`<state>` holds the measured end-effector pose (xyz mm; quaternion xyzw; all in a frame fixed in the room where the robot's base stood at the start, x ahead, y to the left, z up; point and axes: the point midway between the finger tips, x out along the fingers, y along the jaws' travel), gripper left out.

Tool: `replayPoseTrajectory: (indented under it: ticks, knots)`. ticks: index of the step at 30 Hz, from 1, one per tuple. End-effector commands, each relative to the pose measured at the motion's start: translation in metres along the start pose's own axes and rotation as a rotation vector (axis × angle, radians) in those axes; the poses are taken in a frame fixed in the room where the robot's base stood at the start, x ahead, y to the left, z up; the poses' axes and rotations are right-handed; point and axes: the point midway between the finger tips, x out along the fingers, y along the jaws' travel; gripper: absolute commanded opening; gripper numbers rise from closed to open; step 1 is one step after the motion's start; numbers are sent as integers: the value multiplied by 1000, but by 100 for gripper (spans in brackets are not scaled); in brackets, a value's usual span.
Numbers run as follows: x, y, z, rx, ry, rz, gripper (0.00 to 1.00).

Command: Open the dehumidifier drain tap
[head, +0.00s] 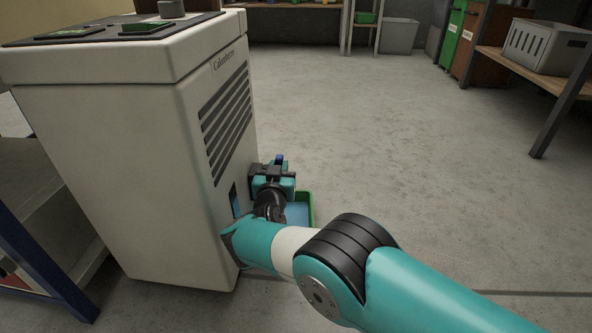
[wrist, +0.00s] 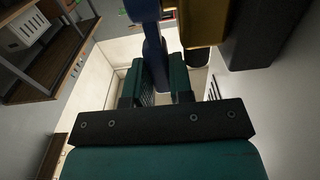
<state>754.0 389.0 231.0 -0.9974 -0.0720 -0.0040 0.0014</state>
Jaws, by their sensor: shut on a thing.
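The dehumidifier (head: 150,140) is a white cabinet with dark side vents, at the left in the head view. My gripper (head: 272,176) is low beside its right side. In the wrist view my gripper (wrist: 157,75) has its teal fingers shut on a blue lever (wrist: 152,42), the tap's handle. A brass-coloured tap body (wrist: 202,22) shows beside the lever. In the head view only a small blue tip (head: 280,158) shows above the gripper; the tap's body is hidden there.
A green-rimmed tray (head: 311,208) with a blue inside sits on the floor behind my gripper. A blue-legged shelf (head: 40,258) stands at the left. A bench with a grey crate (head: 545,48) is at the right. The middle floor is clear.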

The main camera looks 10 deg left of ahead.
Motion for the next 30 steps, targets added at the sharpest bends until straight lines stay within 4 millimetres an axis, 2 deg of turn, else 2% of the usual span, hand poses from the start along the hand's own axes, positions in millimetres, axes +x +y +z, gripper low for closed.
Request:
replayPoseTrajectory:
  ticks: [13, 14, 15, 17, 26, 30]
  knots:
    - [-2, -2, 2, -7, 6, 3, 0]
    - [-2, -2, 2, -7, 6, 3, 26]
    - [-2, -2, 2, -7, 6, 3, 35]
    - [-2, -3, 2, -7, 6, 2, 47]
    - [-4, -4, 0, -4, 7, -2, 47]
    - [-14, -4, -2, -6, 4, -2, 47]
